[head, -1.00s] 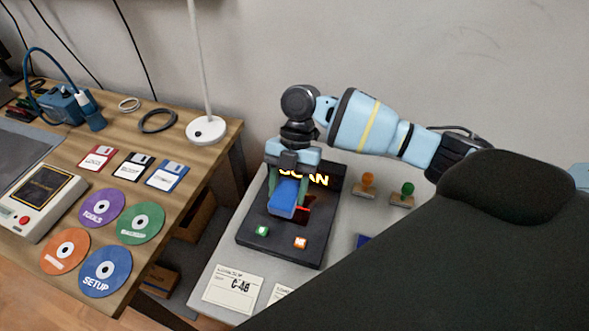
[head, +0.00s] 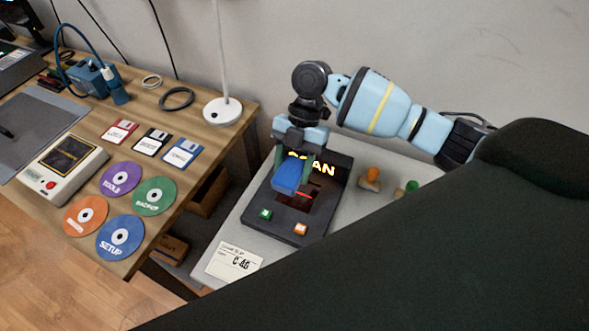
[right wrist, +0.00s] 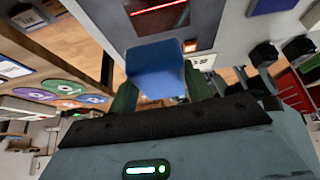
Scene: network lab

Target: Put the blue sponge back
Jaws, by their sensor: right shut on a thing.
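The blue sponge (head: 288,177) is a small blue block held between the fingers of my right gripper (head: 291,168). The gripper points down and is above the black scanner (head: 274,222), which shows glowing SCAN letters and a red light line. In the right wrist view the sponge (right wrist: 157,70) sits between the two green fingers, with the scanner's red line beyond it. The sponge appears raised off the scanner, but the exact gap is hard to tell. My left gripper is not in view.
The scanner stands on a grey table (head: 232,232) with a paper slip (head: 233,262) and two stamps, one orange (head: 371,178), one green. A wooden desk (head: 215,140) at left holds discs, floppy disks, a lamp (head: 222,108) and a scale-like device (head: 62,172). A gap separates the tables.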

